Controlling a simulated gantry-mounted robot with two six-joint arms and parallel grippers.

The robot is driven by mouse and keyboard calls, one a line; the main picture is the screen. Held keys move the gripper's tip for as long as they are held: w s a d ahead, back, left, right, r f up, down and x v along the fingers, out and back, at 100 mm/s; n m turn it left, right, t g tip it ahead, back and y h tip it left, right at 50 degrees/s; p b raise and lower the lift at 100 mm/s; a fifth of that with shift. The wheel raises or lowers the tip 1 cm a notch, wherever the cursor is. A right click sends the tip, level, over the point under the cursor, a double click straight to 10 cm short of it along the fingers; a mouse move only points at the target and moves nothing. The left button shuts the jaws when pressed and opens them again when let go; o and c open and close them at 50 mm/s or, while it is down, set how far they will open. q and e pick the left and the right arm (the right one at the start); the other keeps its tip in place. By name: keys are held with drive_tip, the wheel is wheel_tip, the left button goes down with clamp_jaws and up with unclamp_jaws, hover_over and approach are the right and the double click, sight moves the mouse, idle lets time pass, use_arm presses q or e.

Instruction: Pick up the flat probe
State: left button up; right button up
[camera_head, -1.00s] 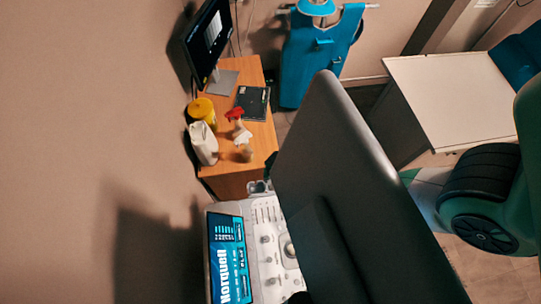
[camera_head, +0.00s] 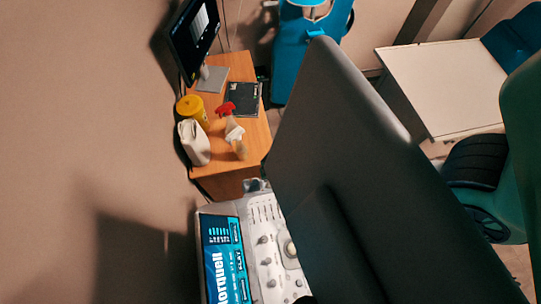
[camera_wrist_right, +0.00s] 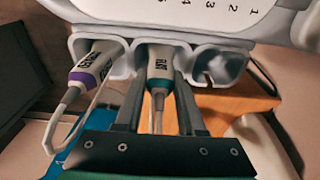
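The flat probe (camera_wrist_right: 159,68), pale with a dark teal band and a FLAT label, sits in the middle cup of the white probe holder (camera_wrist_right: 131,66) in the right wrist view. My right gripper (camera_wrist_right: 157,88) is open, with one finger on each side of the probe and its cable. Gaps show between fingers and probe; contact near the tips is hard to judge. A second probe (camera_wrist_right: 93,66) with a purple band hangs in the left cup. The right cup (camera_wrist_right: 218,65) is empty. My left gripper is not in view.
In the head view, the ultrasound console (camera_head: 268,250) with a lit screen (camera_head: 225,262) is at the bottom. A large dark grey panel (camera_head: 345,170) blocks the middle. A wooden desk (camera_head: 225,180) holds a yellow tub (camera_head: 193,108), white jug (camera_head: 195,143) and monitor (camera_head: 192,38).

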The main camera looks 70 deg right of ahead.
clamp_jaws()
idle(0.9)
